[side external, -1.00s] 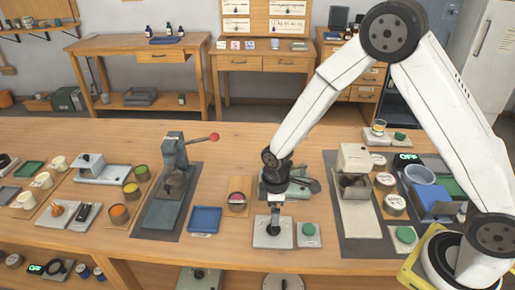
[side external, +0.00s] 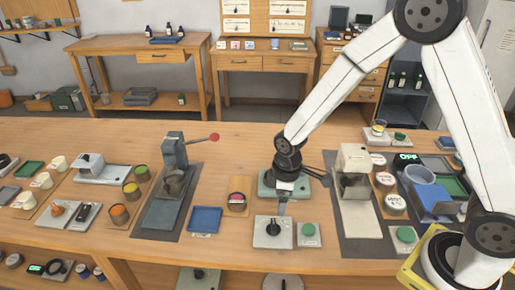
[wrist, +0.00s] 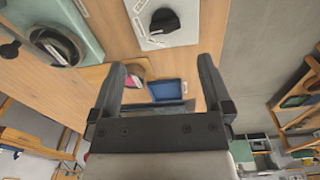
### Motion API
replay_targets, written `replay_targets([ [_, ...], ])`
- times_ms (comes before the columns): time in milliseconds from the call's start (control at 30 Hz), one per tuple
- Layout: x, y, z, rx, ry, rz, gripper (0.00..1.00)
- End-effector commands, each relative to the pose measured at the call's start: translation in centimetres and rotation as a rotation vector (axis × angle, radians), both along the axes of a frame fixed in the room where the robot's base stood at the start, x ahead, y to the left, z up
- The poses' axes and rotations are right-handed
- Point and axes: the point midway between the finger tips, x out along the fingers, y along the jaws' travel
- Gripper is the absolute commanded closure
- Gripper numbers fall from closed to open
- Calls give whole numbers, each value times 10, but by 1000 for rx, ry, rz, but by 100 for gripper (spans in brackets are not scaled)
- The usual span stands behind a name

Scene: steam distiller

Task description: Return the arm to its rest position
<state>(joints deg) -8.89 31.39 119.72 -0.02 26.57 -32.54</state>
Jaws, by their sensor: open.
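My gripper (wrist: 160,72) is open, with nothing between its fingers in the wrist view. In the side view my gripper (side external: 283,200) is in the air behind the white plate with a black knob (side external: 262,236), and its fingers are hard to make out there. That plate also shows in the wrist view (wrist: 186,36), beyond the fingertips. A pale green device (side external: 268,188) stands behind my gripper and is partly hidden by it. No held object shows.
A blue tray (side external: 205,219) and a small cup with pink contents (side external: 237,201) lie to the left. A lever press (side external: 173,150) stands farther left. A white machine (side external: 354,160) and a blue box (side external: 432,204) stand to the right. A green button plate (side external: 309,235) is beside the knob plate.

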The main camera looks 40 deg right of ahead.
Motion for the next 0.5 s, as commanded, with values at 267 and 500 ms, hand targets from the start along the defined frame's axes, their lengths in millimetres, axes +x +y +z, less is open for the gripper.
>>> replay_targets([
  [267,-33,-27,42,26,-73,-274,0],
  [500,-69,-47,68,58,-133,-516,0],
])
